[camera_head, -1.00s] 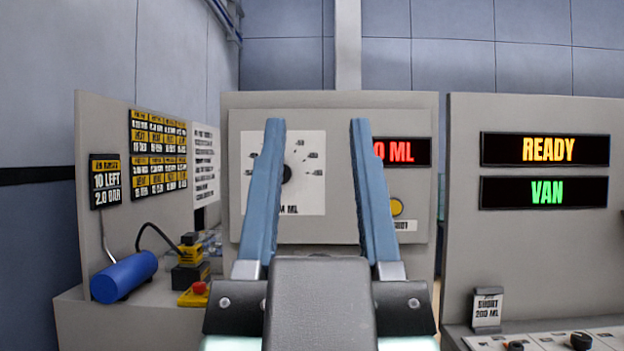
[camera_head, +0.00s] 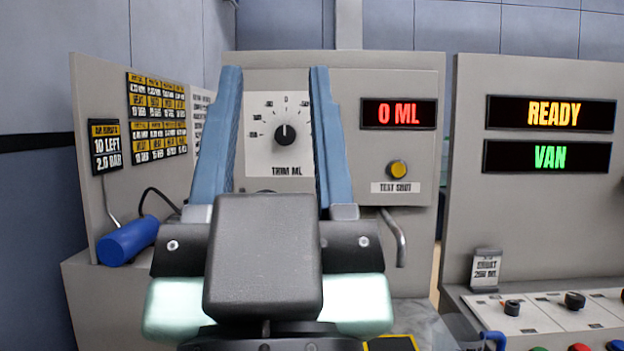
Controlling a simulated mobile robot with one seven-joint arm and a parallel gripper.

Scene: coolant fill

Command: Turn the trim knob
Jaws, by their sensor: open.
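The trim knob (camera_head: 285,134) is a round black knob with a white pointer line, set in a white dial plate (camera_head: 264,165) marked TRIM ML. Its pointer stands about straight up, near the 0 mark. My gripper (camera_head: 275,72) is open, with two blue fingers pointing up and forward. In the picture the knob shows between the fingers, closer to the right one. I cannot tell how far the fingertips are from the panel.
A red 0 ML display (camera_head: 399,114) and a yellow TEST SHOT button (camera_head: 397,169) sit right of the dial, above a bent metal spout (camera_head: 394,238). A panel with READY (camera_head: 551,113) and VAN (camera_head: 546,157) displays stands right. A blue cylinder (camera_head: 127,241) lies left.

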